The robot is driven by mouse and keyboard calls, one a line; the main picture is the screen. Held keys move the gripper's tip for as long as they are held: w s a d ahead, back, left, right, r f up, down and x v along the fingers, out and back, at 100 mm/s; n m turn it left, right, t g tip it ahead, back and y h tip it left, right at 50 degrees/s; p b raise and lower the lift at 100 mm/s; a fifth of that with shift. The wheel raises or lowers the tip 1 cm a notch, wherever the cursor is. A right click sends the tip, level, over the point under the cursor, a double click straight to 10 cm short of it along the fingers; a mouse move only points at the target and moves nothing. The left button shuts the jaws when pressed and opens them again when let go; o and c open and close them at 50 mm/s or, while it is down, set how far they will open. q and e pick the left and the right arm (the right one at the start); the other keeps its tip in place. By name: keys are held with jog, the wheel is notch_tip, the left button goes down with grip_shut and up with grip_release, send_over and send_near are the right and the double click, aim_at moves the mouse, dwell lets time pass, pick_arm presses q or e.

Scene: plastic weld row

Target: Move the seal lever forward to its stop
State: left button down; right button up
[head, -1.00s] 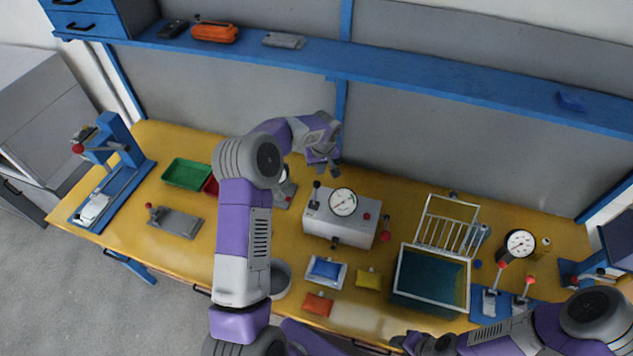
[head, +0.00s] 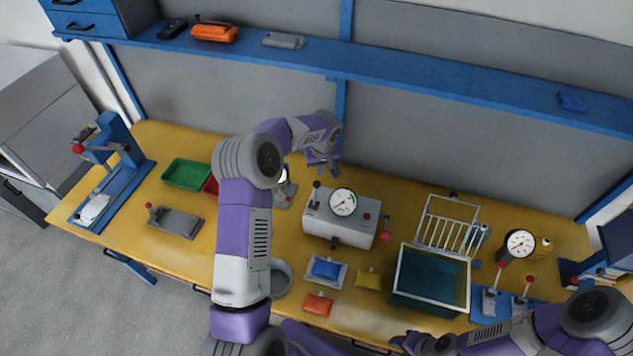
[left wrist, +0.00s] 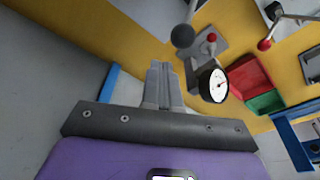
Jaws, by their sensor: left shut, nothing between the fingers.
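A grey box (head: 340,222) with a round dial stands mid-bench. A short lever with a black knob (head: 317,186) rises at its left back corner; I take it as the seal lever, though no label is readable. The black knob (left wrist: 183,36) shows large in the left wrist view, just past the fingertips. My left gripper (head: 329,172) is shut and empty, above and behind the knob, with a small gap visible. It also shows in the left wrist view (left wrist: 162,66). My right gripper (head: 418,342) is low at the front edge; its fingers are unclear.
A small gauge (left wrist: 213,84) stands left of the box, partly behind my left arm. Red and green bins (head: 187,173) lie farther left. Coloured pouches (head: 368,279) lie in front of the box. A wire basket and teal tank (head: 432,276) stand right. The wall panel is close behind.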

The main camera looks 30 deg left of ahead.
pick_arm(q)
notch_tip(320, 180, down, 3)
jog(key=b, duration=0.3)
jog(key=shift+s+f, duration=0.15)
jog(key=shift+s+d+f+b, duration=0.1)
jog(key=shift+s+d+b, duration=0.05)
jog(key=shift+s+b, duration=0.15)
jog(key=shift+f, duration=0.1)
